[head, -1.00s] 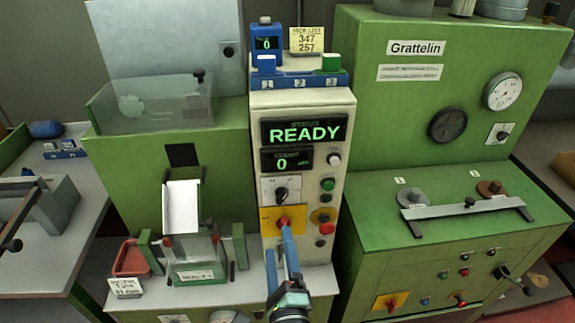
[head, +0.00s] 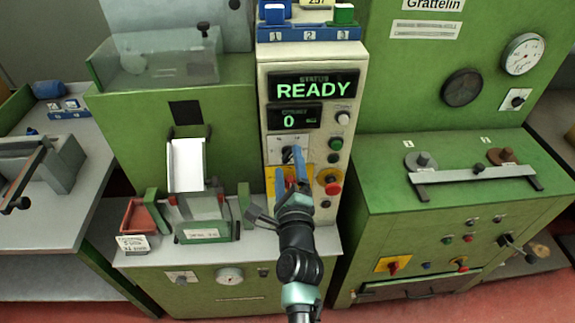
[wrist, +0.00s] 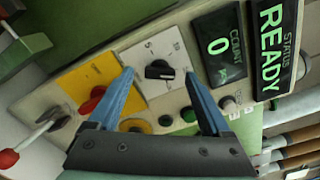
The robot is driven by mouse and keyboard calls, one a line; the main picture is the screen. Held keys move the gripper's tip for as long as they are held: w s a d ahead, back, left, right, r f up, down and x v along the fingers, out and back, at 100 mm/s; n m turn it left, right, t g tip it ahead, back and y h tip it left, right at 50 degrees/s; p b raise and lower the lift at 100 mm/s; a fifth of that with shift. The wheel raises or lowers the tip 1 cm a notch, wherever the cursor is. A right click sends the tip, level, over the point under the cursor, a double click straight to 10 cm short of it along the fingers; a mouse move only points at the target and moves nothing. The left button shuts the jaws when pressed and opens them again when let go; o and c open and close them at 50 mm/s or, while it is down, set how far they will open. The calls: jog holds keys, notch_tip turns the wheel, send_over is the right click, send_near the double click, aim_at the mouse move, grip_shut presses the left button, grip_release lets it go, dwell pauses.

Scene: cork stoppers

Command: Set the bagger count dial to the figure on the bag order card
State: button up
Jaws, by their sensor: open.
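The dial, a black knob (wrist: 158,69) on a white marked plate (wrist: 150,50), shows in the wrist view. My gripper (wrist: 159,75) is open, its blue fingers on either side of the knob; contact cannot be told. In the head view my gripper (head: 296,156) covers most of the dial plate (head: 283,158). The count display (head: 295,117) reads 0 and the status display (head: 313,88) reads READY. A small white card (head: 132,243) with print too small to read surely stands at lower left.
Below the dial is a red switch on a yellow plate (wrist: 98,72). Right of it are a red button (head: 333,189) and several smaller buttons. A white chute (head: 187,165) and a red tray (head: 138,216) are to the left. A green machine (head: 400,235) stands at right.

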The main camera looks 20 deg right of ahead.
aim_at(288, 154)
jog(key=shift+x, duration=1.15)
jog(key=shift+c, duration=0.3)
grip_shut()
